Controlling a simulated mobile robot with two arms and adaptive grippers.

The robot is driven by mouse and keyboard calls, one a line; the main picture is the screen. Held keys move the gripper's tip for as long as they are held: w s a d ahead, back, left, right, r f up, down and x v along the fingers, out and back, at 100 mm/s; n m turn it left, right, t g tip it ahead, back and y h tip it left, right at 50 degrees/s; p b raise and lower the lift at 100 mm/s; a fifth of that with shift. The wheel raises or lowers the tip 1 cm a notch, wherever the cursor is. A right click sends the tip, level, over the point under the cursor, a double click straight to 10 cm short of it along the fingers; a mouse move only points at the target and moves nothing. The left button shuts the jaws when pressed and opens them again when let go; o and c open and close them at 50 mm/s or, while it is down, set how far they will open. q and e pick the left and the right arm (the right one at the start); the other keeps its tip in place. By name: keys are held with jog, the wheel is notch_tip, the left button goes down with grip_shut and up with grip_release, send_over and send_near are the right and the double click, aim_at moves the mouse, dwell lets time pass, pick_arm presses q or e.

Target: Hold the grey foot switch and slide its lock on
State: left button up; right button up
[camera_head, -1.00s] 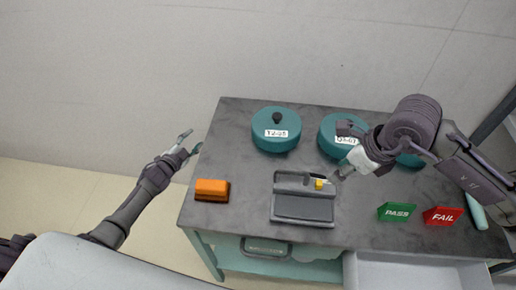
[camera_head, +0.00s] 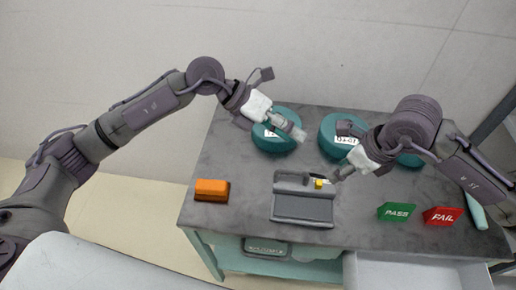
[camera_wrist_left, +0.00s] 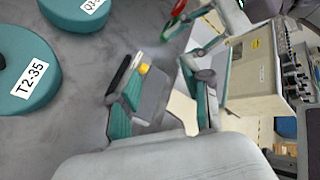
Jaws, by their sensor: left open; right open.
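The grey foot switch (camera_head: 303,207) lies on the dark cart top, its wide pedal toward the front edge. A yellow lock slider (camera_head: 319,184) sits at the right of its raised back part. The left wrist view shows the switch (camera_wrist_left: 152,98) and its yellow slider (camera_wrist_left: 143,69) between my open fingers, lower down. My left gripper (camera_head: 287,129) is open and empty, above and behind the switch, covering part of a teal canister. My right gripper (camera_head: 341,153) is open and empty, just behind and right of the slider; one fingertip appears close to it. Contact cannot be told.
Teal lidded canisters (camera_head: 264,146) (camera_head: 331,147) stand along the back. An orange block (camera_head: 211,190) lies left of the switch. A green PASS sign (camera_head: 396,212) and a red FAIL sign (camera_head: 442,216) stand right. An open drawer (camera_head: 405,272) juts out in front.

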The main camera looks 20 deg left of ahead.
aim_at(276, 173)
pick_arm(q)
jog(key=s+a+f+m+t+y, duration=0.25)
jog(key=s+a+m+y, duration=0.2)
jog(key=y, duration=0.25)
jog(key=shift+n, duration=0.45)
jog(key=x, duration=0.8)
jog(key=a+x, duration=0.1)
jog(key=x, duration=0.4)
jog(key=shift+s+f, duration=0.2)
jog(key=shift+f, duration=0.15)
jog(key=shift+g, duration=0.25)
grip_shut()
